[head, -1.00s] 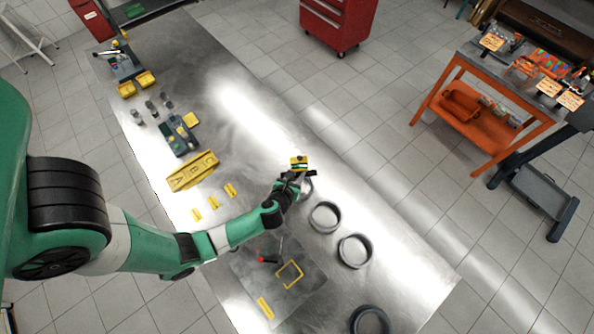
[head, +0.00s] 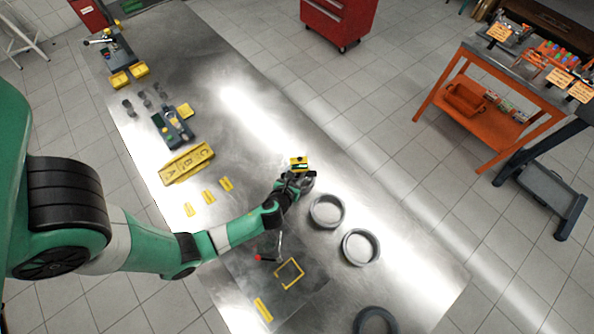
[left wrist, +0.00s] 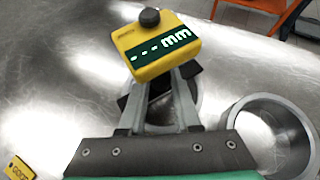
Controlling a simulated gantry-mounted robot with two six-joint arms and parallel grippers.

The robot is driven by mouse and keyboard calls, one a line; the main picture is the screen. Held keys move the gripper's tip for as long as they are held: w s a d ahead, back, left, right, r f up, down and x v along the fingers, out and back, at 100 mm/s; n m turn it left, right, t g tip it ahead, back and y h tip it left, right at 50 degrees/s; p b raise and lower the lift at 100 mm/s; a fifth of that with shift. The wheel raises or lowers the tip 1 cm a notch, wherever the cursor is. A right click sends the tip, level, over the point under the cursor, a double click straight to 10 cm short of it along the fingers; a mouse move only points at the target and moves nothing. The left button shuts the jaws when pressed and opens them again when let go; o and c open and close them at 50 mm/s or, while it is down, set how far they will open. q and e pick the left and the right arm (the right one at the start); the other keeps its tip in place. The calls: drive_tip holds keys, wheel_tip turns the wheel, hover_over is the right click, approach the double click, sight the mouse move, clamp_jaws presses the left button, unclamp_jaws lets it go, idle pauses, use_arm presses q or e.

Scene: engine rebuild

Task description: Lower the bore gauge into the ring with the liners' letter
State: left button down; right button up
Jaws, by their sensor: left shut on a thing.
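My left gripper (head: 291,178) is shut on the bore gauge (head: 299,163), which has a yellow body, a dark green display and a black knob. In the left wrist view the gauge (left wrist: 157,45) shows "--- mm" and sits between the fingers (left wrist: 160,88). A grey metal ring (head: 309,184) is partly hidden under the gripper and gauge; I cannot tell whether the gauge's lower end is inside it. Two more grey rings stand nearby, the middle one (head: 326,211) and the nearer one (head: 360,246). A yellow block (head: 186,163) bears the letters C, B, A. My right gripper is out of view.
A darker ring (head: 374,321) lies at the table's near end. A dark mat with a yellow square outline (head: 289,274) and a red-tipped tool (head: 268,258) lie near my forearm. Small yellow plates (head: 208,197) lie left. The steel table (head: 245,85) is clear beyond the gauge.

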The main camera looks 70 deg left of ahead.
use_arm(q)
drive_tip(key=shift+f, duration=0.3)
idle(0.6)
drive_tip(key=c, duration=0.5)
unclamp_jaws()
drive_tip(key=shift+f, duration=0.1)
drive_tip(key=p+v, duration=0.6)
drive_tip(key=v, duration=0.5)
drive_tip(key=shift+s+d+r+p, duration=0.15)
drive_tip(key=shift+d+r+p, duration=0.1)
drive_tip(key=shift+p, duration=0.15)
